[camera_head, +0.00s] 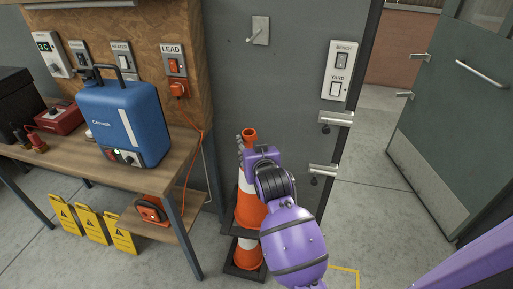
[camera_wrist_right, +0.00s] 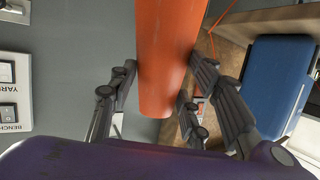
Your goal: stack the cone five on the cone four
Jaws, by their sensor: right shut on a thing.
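An orange cone with a white band (camera_head: 249,208), seemingly cone five, is upright with its tip in my right gripper (camera_head: 249,147). In the right wrist view the fingers (camera_wrist_right: 162,85) lie on either side of the orange cone tip (camera_wrist_right: 165,60). Below it is another orange and white cone (camera_head: 246,256), seemingly cone four, on the floor. The held cone's black base hides the lower cone's upper part. I cannot tell whether the two cones touch. My left gripper is not in view.
A wooden workbench (camera_head: 180,150) with a blue power unit (camera_head: 122,122) stands to the left. Several yellow floor signs (camera_head: 91,224) stand below it. A grey wall with a switch plate (camera_head: 340,72) is behind the cones; an open door (camera_head: 455,120) is at right.

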